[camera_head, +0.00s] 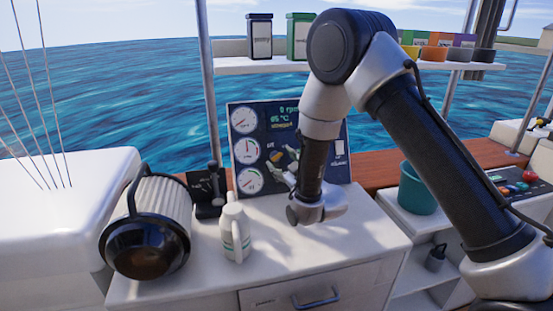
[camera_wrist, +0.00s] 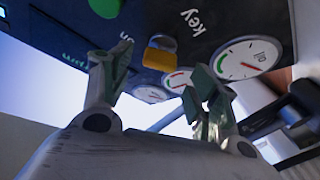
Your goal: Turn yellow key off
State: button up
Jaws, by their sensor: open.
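The yellow key (camera_wrist: 159,60) is a small block on the dark instrument panel (camera_wrist: 60,22), near the word "key" in the wrist view. In the head view, the yellow key (camera_head: 274,156) shows as a small patch low on the panel (camera_head: 255,115), left of my gripper (camera_head: 284,165). My gripper (camera_wrist: 160,78) is open and points at the panel. In the wrist view its fingers lie to either side of the key. I see no contact with the key, and the remaining gap in depth is hard to tell.
Round gauges (camera_wrist: 248,58) sit beside the key. A throttle lever (camera_head: 213,180) and a white bottle (camera_head: 235,232) stand left of the arm on the white counter (camera_head: 330,260). A lamp-like cylinder (camera_head: 150,225) is farther left. A teal bucket (camera_head: 417,190) is right.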

aim_at(278, 157)
jog(key=shift+x, duration=1.9)
jog(key=shift+c, duration=0.2)
jog(key=c, duration=1)
